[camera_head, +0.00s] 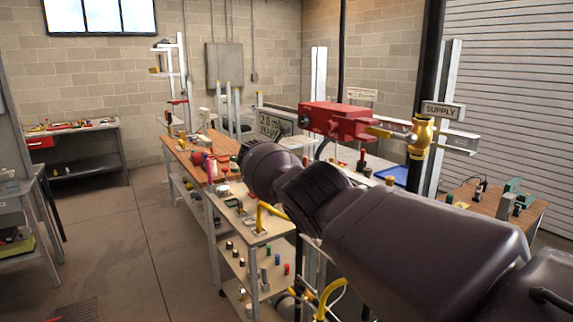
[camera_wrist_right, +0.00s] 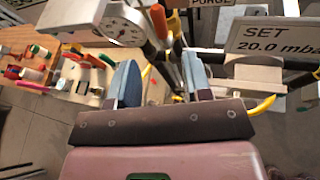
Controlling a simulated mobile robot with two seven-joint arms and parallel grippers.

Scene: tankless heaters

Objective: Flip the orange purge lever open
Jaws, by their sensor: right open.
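In the right wrist view, my right gripper (camera_wrist_right: 160,62) is open, its two blue-grey fingers apart with nothing held between them. Just beyond the fingertips, an orange handle (camera_wrist_right: 158,22) stands near upright, apart from both fingers. A second orange piece shows close to its right; I cannot tell which is the purge lever. A PURGE sign (camera_wrist_right: 210,3) is cut off by the top edge. In the head view my right arm reaches in from the lower right and hides its own gripper and the lever area. My left gripper is in neither view.
A round gauge (camera_wrist_right: 125,25) stands left of the orange handle, and a SET 20.0 mbar sign (camera_wrist_right: 268,40) at right. In the head view, a red box (camera_head: 338,120) and brass valve (camera_head: 421,135) by a SUPPLY sign (camera_head: 443,110) stand behind my arm. The floor at left is clear.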

